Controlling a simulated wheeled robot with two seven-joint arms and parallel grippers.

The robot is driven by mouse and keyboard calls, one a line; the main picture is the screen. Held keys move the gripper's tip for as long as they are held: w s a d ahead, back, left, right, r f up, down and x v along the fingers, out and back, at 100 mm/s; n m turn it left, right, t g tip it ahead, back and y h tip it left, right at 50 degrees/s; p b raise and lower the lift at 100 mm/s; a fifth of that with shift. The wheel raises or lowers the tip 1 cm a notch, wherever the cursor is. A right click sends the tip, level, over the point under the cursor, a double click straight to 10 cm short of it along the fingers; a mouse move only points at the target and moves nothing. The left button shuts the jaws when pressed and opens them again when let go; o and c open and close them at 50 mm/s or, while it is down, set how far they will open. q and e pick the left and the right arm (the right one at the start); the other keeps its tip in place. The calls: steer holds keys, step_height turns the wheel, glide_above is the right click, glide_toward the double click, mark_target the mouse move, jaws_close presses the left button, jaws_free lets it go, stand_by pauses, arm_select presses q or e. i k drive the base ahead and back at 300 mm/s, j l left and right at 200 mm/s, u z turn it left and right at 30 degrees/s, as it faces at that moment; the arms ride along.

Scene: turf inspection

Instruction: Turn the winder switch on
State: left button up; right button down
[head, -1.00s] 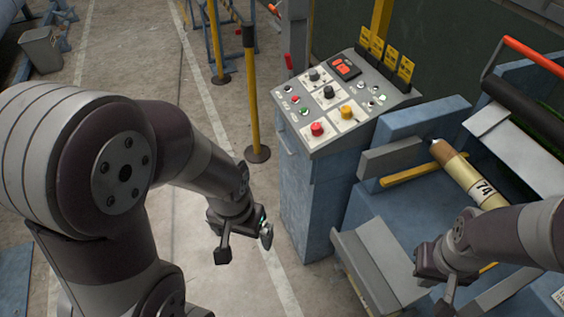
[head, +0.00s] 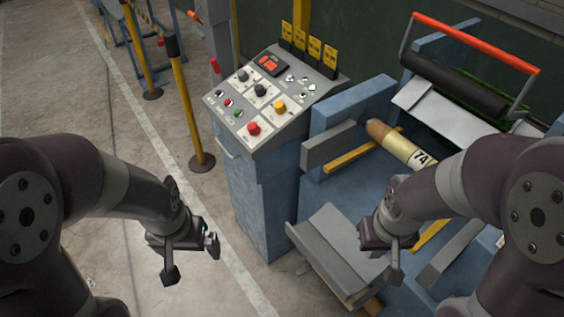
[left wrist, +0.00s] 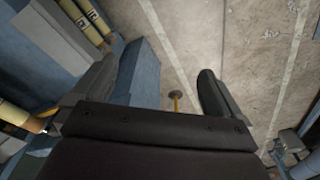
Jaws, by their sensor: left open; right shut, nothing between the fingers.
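The control panel (head: 300,105) is the sloped grey top of a blue cabinet (head: 255,195) in the head view. It carries two black knobs (head: 261,90), a yellow knob (head: 280,106), a red button (head: 254,128), a red rocker switch block (head: 268,64) and several small buttons. Labels are too small to read, so I cannot tell which is the winder switch. My left gripper (head: 191,260) is open and empty, left of the cabinet and below the panel; its spread fingers show in the left wrist view (left wrist: 155,92). My right gripper (head: 395,272) is shut and empty, before the blue machine.
The blue machine (head: 345,210) with a numbered roll (head: 410,152) and red-handled frame (head: 475,42) stands right of the cabinet. A yellow post (head: 186,105) stands on the floor left of it. Open concrete floor (head: 75,95) lies further left.

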mark_target(254, 129)
steer(key=i+j+z, duration=0.25)
steer(key=z, duration=0.25)
steer(key=i+j+z, duration=0.15)
steer(key=j+z, duration=0.35)
steer(key=i+j, duration=0.15)
steer(key=j, duration=0.3)
steer(key=i+j+z, duration=0.1)
steer(key=j, duration=0.3)
steer(key=i+j, duration=0.15)
steer(key=j, duration=0.3)
steer(key=i+j+z, duration=0.1)
steer(key=j, duration=0.35)
